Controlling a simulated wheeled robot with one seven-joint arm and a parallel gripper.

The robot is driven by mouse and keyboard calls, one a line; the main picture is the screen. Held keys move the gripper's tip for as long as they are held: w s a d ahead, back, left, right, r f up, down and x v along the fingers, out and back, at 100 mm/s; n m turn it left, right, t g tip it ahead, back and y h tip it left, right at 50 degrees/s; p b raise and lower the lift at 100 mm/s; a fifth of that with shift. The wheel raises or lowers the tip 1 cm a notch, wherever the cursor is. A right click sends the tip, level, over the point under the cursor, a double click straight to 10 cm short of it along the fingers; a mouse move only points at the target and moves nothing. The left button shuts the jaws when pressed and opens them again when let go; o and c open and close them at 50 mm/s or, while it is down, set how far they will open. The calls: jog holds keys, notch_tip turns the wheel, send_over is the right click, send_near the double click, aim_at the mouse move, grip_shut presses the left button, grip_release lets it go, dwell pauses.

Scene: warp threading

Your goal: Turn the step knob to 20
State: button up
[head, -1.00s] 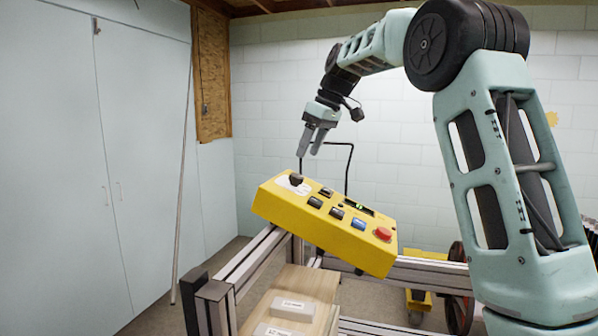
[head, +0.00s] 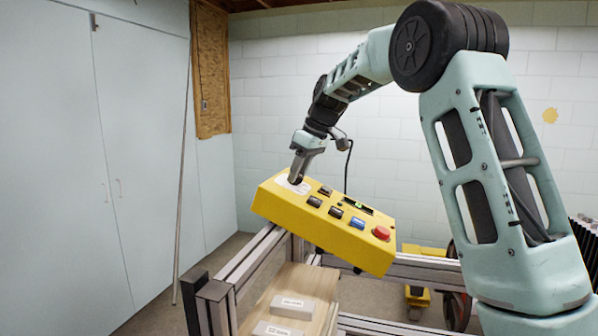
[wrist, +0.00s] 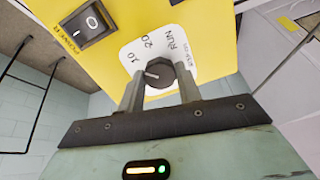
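The step knob (wrist: 160,75) is a dark round knob on a white label plate (wrist: 128,48) on the yellow control box (head: 318,226). Its pale pointer line points left, roughly towards the 10 mark; the marks 20 and RUN lie further round the plate. My gripper (wrist: 160,80) has one finger on each side of the knob, spread apart; whether either fingertip touches it is hard to tell. In the head view my gripper (head: 296,178) is at the box's upper left end and hides the knob.
A black power switch (wrist: 88,22) sits beside the knob plate. Along the box are several buttons, a blue one (head: 357,222) and a red stop button (head: 381,233). A metal frame (head: 245,262) and a wooden board (head: 303,283) lie below.

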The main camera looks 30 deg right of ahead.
jog(key=shift+m, duration=0.3)
jog(key=m+p, duration=0.1)
jog(key=m, duration=0.3)
jog(key=shift+r+p, duration=0.1)
jog(key=shift+p, duration=0.25)
jog(key=shift+m+p, duration=0.65)
jog(key=shift+m, duration=1.65)
jog(key=o, duration=1)
jog(key=b+v, duration=0.2)
jog(key=v, duration=1.5)
jog(key=shift+s+r, duration=0.1)
jog(key=shift+r, duration=0.05)
